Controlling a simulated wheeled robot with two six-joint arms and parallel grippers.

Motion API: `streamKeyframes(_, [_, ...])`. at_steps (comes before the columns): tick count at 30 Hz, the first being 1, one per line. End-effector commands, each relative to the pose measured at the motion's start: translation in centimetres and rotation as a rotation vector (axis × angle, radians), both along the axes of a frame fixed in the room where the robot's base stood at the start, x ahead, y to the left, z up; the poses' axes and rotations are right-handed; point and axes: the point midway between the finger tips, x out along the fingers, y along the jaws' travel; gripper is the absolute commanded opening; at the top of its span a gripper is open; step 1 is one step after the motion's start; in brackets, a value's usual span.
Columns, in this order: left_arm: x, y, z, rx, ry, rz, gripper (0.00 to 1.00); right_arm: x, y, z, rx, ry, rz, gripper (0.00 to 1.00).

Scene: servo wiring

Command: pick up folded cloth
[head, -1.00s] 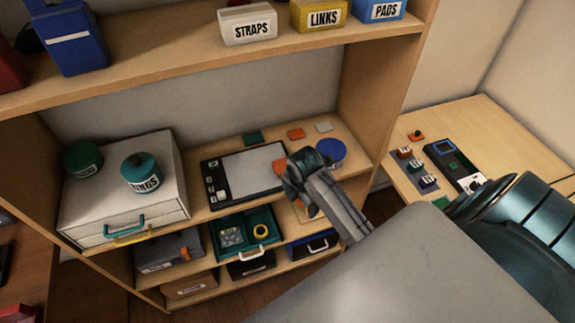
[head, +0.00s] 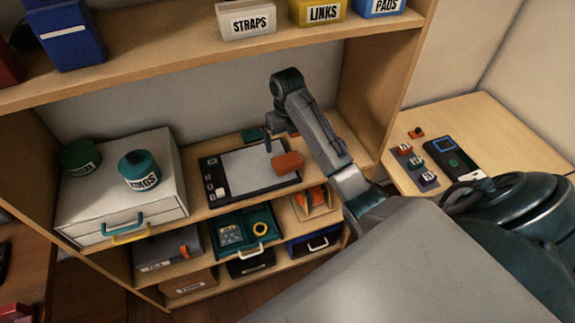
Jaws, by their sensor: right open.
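A thick orange rectangular piece (head: 288,162), which may be the folded cloth, lies at the right end of the dark-framed pad on the middle shelf. A flat teal square (head: 252,134) lies behind the pad; I cannot tell for sure which piece is the cloth. My right gripper (head: 280,140) is open and points down just behind and above the orange piece. No object shows between its fingers. My arm hides the shelf to the right of it. My left gripper is not in view.
The upper shelf (head: 180,62) overhangs, with labelled boxes. A teal tray (head: 262,217) sits below. A side table (head: 490,130) stands at right.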

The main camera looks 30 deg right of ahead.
Motion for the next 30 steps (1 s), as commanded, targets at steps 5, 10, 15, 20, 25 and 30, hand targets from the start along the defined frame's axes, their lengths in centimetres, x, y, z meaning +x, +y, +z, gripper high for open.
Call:
streamKeyframes(5, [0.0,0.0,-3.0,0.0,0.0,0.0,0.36,0.0,0.0,-3.0,0.0,-0.001,-0.001,1.0])
streamKeyframes(10, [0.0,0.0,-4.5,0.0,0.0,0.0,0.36,0.0,0.0,-4.5,0.0,-0.001,-0.001,1.0])
streamKeyframes(15, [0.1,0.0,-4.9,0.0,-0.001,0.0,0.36,-0.1,0.0,-4.9,0.0,-0.001,-0.001,1.0])
streamKeyframes(20, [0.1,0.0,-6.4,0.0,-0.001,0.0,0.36,-0.3,0.1,-6.5,0.0,-0.001,-0.001,1.0])
streamKeyframes(25, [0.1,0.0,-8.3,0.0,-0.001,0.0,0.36,-0.5,0.2,-8.9,0.0,0.0,-0.001,1.0])
streamKeyframes(30, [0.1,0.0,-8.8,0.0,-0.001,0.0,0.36,-0.5,0.2,-9.8,0.0,-0.002,-0.001,1.0])
